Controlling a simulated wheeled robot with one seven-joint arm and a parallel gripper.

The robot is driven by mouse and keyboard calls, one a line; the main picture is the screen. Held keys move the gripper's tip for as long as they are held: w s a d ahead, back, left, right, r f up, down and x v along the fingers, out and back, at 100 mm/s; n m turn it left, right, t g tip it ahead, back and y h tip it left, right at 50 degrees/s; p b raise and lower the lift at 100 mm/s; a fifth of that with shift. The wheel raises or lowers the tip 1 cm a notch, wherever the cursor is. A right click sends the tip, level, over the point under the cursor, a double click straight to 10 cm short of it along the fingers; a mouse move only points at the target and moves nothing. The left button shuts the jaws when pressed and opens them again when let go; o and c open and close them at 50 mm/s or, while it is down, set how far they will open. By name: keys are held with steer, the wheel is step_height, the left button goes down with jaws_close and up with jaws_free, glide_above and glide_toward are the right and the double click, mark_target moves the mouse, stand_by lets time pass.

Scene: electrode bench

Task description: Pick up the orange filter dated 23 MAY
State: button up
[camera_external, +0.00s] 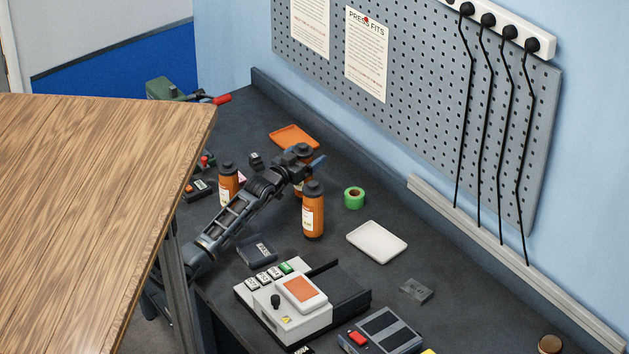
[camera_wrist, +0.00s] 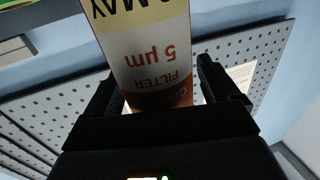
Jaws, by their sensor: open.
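The dates are too small to read in the external view. In the wrist view, a filter (camera_wrist: 150,60) stands between the two fingers of my gripper (camera_wrist: 160,82). The fingers are open on either side of it. Its label appears upside down and reads "MAY", "5 µm" and "FILTER". The day number is cut off at the top edge.
An orange tray (camera_external: 293,137), green tape roll (camera_external: 354,197) and white tray (camera_external: 377,241) lie around the filters. A white device (camera_external: 290,305) stands in front. The pegboard wall (camera_external: 420,100) rises behind. A wooden tabletop (camera_external: 90,190) is at left.

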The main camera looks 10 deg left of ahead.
steer(key=shift+c, duration=0.5)
steer(key=shift+r, duration=0.1)
jaws_close()
